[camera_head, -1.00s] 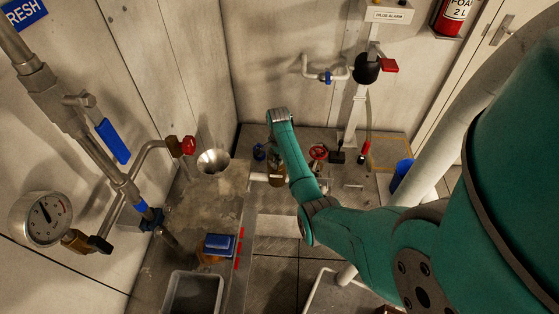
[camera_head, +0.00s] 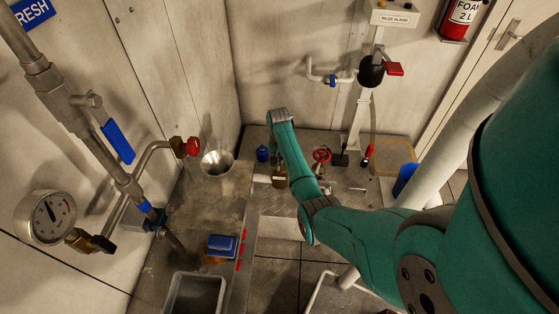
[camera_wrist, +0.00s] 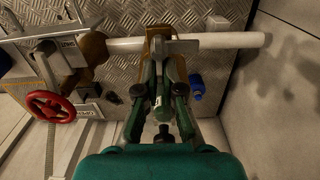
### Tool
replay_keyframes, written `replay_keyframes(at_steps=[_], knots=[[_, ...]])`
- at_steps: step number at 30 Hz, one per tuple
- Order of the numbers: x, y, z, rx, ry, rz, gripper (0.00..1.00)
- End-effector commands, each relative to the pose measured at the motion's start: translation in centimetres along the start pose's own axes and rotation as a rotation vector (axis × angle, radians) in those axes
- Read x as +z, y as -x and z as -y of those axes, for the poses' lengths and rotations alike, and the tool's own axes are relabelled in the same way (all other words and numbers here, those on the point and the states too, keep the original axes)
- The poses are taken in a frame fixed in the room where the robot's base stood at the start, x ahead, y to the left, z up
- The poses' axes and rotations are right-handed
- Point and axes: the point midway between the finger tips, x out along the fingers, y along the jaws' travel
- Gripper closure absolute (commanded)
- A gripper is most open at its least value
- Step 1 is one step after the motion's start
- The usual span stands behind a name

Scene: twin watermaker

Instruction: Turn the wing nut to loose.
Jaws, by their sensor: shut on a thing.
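My gripper (camera_wrist: 160,68) is in the middle of the wrist view, its fingers close together at a brass-coloured fitting (camera_wrist: 155,42) on a white pipe (camera_wrist: 225,40). A flat grey metal piece (camera_wrist: 183,47) crosses at the fingertips; it looks like a wing of the wing nut, but I cannot tell for sure. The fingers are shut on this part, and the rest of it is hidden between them.
A red handwheel (camera_wrist: 50,106) is left of my gripper, and a blue bottle (camera_wrist: 196,87) stands close on its right. In the head view a steel funnel (camera_head: 217,163), a blue-topped item (camera_head: 222,246) and a grey bin (camera_head: 193,295) are to the left.

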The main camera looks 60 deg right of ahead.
Motion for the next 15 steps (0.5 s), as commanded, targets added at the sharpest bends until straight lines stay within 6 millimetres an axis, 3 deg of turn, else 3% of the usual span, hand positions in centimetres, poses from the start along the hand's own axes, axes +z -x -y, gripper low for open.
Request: replay_keyframes(at_steps=[15], knots=[[0.53,-0.15,0.45,-0.003,0.047,0.014,1.00]])
